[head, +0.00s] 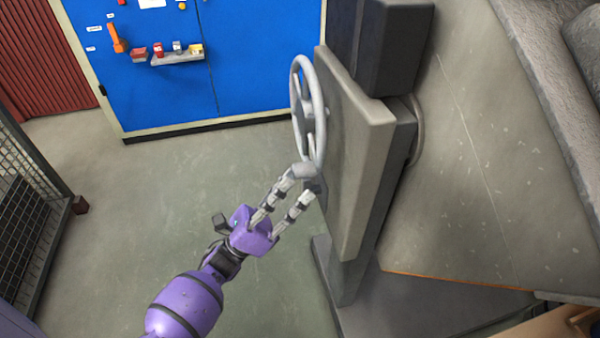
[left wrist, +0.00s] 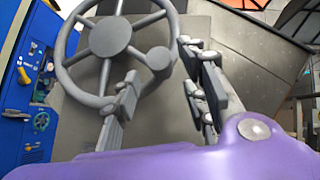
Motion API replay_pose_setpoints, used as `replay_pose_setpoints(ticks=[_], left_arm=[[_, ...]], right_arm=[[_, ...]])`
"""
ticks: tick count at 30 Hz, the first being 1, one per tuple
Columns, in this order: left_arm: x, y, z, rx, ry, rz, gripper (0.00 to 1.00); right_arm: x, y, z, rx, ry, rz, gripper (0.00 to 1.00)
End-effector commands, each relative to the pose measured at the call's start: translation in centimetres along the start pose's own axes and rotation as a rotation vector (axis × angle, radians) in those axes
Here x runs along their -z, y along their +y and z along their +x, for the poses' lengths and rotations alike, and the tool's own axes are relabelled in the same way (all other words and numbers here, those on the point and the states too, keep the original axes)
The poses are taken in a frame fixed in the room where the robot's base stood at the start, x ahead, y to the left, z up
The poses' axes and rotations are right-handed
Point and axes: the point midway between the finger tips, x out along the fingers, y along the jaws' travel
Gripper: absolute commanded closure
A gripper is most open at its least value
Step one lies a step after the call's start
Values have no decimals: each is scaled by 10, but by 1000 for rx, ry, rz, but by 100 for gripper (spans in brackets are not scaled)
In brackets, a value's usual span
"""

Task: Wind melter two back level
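A grey spoked handwheel (head: 308,112) stands on the side of a grey pedestal housing (head: 360,150). It also shows in the left wrist view (left wrist: 110,38), with a round crank knob (left wrist: 159,60) on its rim. My left gripper (head: 309,180) is at the lower part of the wheel in the head view. In the left wrist view its two fingers (left wrist: 158,66) are apart, with the knob between the fingertips and small gaps showing on both sides. In the head view the fingertips partly hide the knob. My right gripper is in neither view.
A blue cabinet (head: 200,90) with a small shelf of coloured controls stands at the back. A mesh cage (head: 30,230) is at the left. A grey platform (head: 480,150) lies right of the pedestal. The floor (head: 180,190) between is clear.

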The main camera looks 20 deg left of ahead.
Motion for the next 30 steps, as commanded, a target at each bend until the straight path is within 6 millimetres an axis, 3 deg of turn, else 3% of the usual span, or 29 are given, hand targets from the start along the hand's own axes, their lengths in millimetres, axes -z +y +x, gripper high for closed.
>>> replay_pose_setpoints(ticks=[6, 17, 26, 30], left_arm=[[-1, 0, 29, 1, 0, -1, 60], [0, 0, 35, -1, 1, -2, 60], [0, 1, 35, -3, 1, -2, 98], [0, 1, 35, -3, 1, -3, 100]], right_arm=[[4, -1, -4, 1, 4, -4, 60], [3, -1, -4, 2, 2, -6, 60], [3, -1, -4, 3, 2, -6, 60], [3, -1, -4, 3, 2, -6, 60]])
